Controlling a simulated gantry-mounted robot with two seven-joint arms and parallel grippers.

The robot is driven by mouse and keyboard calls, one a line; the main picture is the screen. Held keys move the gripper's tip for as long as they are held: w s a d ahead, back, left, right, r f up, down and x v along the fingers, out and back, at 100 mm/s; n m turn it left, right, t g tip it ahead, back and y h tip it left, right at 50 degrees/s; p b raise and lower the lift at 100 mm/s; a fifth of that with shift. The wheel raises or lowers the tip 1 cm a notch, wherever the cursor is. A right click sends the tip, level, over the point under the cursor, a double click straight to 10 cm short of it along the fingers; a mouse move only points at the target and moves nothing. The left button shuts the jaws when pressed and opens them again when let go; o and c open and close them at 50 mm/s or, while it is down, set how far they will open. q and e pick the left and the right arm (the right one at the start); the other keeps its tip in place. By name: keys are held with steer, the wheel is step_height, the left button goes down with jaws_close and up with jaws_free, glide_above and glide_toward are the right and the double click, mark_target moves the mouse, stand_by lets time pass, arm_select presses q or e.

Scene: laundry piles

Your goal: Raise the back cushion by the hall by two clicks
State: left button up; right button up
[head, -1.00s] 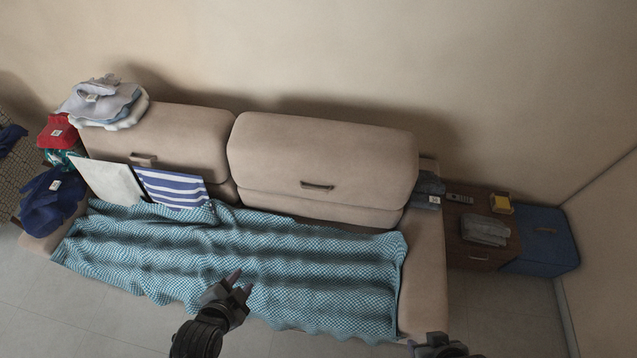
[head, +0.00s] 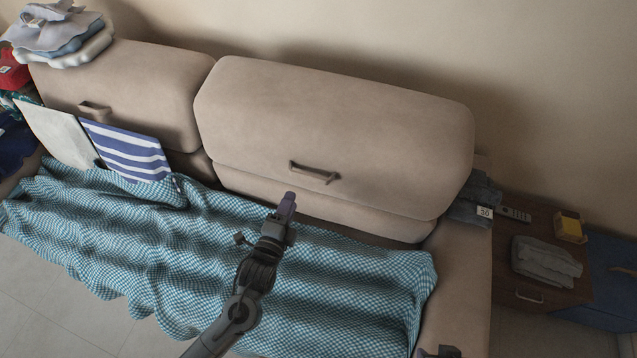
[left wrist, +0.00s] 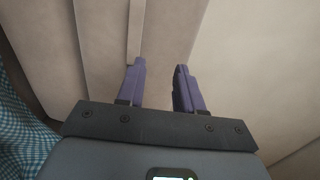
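The sofa has two beige back cushions. The right one (head: 340,110) stands higher and has a bar handle (head: 313,173) low on its front. The left one (head: 130,85) has its own handle (head: 95,108). I cannot tell from the picture which side the hall is on. My left gripper (head: 287,205) is just below and left of the right cushion's handle, apart from it. In the left wrist view the purple fingers of my left gripper (left wrist: 160,85) are spread with nothing between them. Only a dark bit of my right gripper (head: 437,352) shows at the bottom edge.
A blue checked blanket (head: 230,270) covers the seat. A striped cloth (head: 128,152) and a pale one (head: 60,133) lean on the left cushion, folded laundry (head: 65,38) on top. A side table (head: 540,230) stands right, with grey cloth (head: 546,258) and a yellow-topped box (head: 570,227).

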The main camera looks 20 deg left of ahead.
arm_select(q)
steer(key=b, duration=0.4)
glide_toward(308, 178)
steer(key=f+b, duration=0.1)
steer(key=b, duration=0.1)
steer(key=shift+t, duration=0.4)
steer(key=shift+w+f+b, duration=0.1)
steer(key=shift+w+b, duration=0.8)
steer(key=shift+w, duration=1.7)
steer(key=shift+w+f+b, duration=0.15)
steer(key=shift+w+b, duration=0.7)
steer(key=shift+w, duration=1.8)
arm_select(e)
step_height(308, 178, down, 12)
steer(key=shift+w+r, duration=0.1)
arm_select(q)
jaws_close()
